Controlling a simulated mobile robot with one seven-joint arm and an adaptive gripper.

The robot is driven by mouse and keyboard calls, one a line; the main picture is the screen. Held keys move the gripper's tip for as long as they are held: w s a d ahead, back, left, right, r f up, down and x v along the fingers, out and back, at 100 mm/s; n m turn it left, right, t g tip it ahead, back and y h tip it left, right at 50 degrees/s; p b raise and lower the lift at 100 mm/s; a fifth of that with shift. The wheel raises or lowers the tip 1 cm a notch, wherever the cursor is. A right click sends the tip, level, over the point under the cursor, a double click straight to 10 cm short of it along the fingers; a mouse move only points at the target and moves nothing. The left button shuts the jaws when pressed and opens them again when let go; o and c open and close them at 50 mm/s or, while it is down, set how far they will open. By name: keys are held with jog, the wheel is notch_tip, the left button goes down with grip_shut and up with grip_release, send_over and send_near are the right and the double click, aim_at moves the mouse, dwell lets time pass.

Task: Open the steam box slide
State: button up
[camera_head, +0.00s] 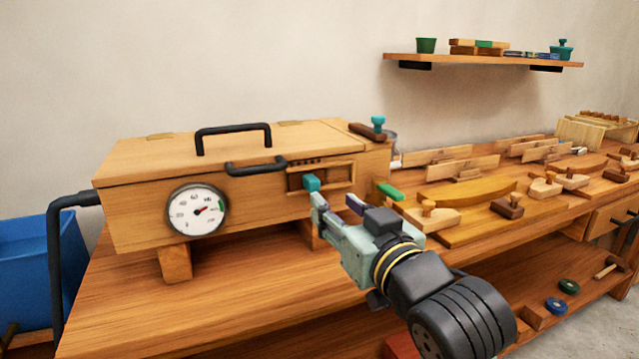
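The steam box (130,212) is a long wooden chest on wooden feet at the left of the bench. On its front, right of the dial, is the slide (338,174), a small wooden panel in a framed slot with a teal knob (312,183) at its left part. A dark opening shows around the knob's side of the slot. My gripper (334,202) is just below and right of the knob, fingers pointing at the box front. Its fingers look apart, with one fingertip close to the knob; whether it touches cannot be told.
A white dial gauge (197,209) and black handles (233,137) are on the box. Right of it, the bench (200,300) holds wooden forms and clamps (470,195). A blue bin (25,260) stands at the left. A shelf (480,60) hangs above. The bench's front left is clear.

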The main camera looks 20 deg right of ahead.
aim_at(315, 186)
jog(key=w, duration=0.3)
jog(key=w+p, duration=0.1)
jog(key=w, duration=0.5)
jog(key=shift+w+a, duration=0.15)
jog(key=shift+a, duration=0.1)
jog(key=shift+c, duration=0.2)
grip_shut()
